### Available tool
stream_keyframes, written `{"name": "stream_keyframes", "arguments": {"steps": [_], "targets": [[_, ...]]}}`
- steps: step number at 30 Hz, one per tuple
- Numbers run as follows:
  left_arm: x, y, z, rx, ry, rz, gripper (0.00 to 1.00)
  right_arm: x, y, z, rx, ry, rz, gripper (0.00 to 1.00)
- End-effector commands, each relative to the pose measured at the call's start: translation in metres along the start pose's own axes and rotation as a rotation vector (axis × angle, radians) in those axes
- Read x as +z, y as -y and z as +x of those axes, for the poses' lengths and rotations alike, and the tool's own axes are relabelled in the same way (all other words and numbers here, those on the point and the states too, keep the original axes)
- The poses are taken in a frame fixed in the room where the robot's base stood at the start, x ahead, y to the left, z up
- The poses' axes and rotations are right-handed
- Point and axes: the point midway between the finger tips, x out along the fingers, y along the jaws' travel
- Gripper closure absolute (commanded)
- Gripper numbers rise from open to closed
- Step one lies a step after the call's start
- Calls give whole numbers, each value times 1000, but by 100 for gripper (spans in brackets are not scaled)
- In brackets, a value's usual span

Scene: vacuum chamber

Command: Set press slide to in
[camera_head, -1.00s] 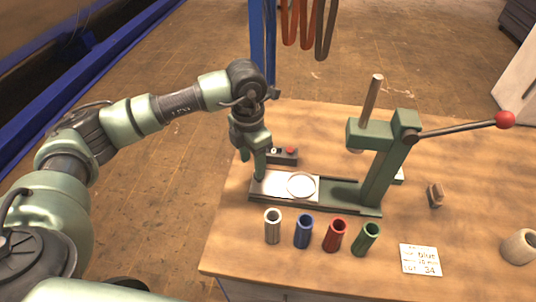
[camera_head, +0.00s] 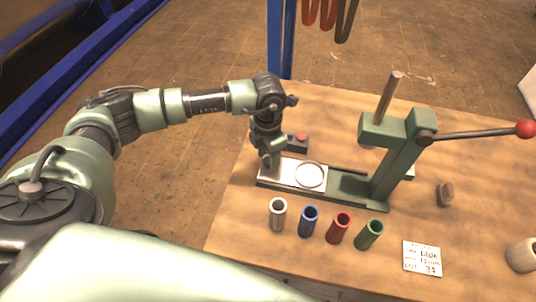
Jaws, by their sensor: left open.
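The press slide (camera_head: 309,175) is a light metal plate with a round ring on top. It sits at the left end of the dark rail of the green press (camera_head: 398,160), out to the left of the press column. A dark stretch of rail (camera_head: 350,187) shows bare between the plate and the column. My left gripper (camera_head: 269,160) points down at the left end of the slide. It is open, and its fingers partly hide that end, so I cannot tell whether they touch it. My right gripper is not in view.
A white (camera_head: 277,214), a blue (camera_head: 308,221), a red (camera_head: 338,228) and a green tube (camera_head: 369,234) stand in front of the press. A label card (camera_head: 422,258) lies right of them. The press lever with red knob (camera_head: 525,129) reaches right.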

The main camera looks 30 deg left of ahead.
Motion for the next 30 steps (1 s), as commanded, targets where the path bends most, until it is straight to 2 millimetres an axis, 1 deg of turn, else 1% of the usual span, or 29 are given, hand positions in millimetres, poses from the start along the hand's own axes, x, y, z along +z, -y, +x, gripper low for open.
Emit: {"name": "stream_keyframes", "arguments": {"steps": [1,4,5,6,8,9,10,17,30], "targets": [[0,0,0,0,0,0,50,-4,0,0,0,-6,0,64],[0,0,0,0,0,0,50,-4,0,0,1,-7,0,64],[0,0,0,0,0,0,53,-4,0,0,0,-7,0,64],[0,0,0,0,0,0,64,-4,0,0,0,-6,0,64],[0,0,0,0,0,0,80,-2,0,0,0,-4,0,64],[0,0,0,0,0,0,92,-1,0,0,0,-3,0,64],[0,0,0,0,0,0,100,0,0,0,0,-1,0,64],[0,0,0,0,1,-1,100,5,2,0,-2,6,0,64],[1,0,-1,0,2,-1,100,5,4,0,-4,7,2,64]]}}
